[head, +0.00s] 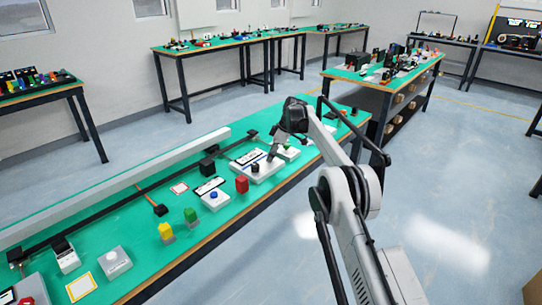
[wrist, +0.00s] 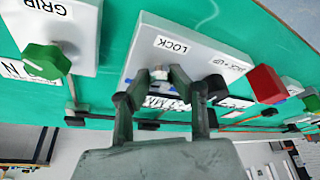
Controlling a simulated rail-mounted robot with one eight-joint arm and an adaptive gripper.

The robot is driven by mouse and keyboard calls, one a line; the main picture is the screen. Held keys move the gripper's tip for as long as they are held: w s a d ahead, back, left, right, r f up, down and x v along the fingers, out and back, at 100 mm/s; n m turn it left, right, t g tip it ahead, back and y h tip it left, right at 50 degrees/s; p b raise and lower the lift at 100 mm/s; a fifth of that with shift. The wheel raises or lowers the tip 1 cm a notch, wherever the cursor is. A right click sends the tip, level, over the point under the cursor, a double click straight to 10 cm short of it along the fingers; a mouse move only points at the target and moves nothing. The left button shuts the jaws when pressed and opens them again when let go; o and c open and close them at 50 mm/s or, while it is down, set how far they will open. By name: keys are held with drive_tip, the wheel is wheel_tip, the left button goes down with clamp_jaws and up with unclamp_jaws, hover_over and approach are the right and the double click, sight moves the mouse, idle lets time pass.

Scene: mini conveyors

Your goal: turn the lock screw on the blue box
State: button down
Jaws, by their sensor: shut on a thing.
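The box under my gripper looks white to pale grey rather than blue in the wrist view (wrist: 205,52). It carries a LOCK label (wrist: 172,46), and small blue patches show near the fingers. A small pale lock screw (wrist: 158,74) sits just below that label. My gripper (wrist: 160,80) has its two dark fingers closed in around this screw, one on each side. The fingers hide part of the screw and the near part of the box. In the head view my gripper (head: 272,156) is down on the white box (head: 255,173); the screw cannot be made out there.
A box labelled GRIP with a green knob (wrist: 45,60) stands on one side. A red block (head: 242,184) and a white box with a blue button (head: 213,198) stand on the other. A long grey rail (head: 110,190) runs along the green bench's back.

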idle(0.3)
drive_tip(key=c, duration=1.5)
unclamp_jaws()
drive_tip(key=shift+c, duration=0.2)
drive_tip(key=shift+r, duration=0.1)
drive_tip(key=v, duration=1.2)
drive_tip(key=shift+r, duration=0.1)
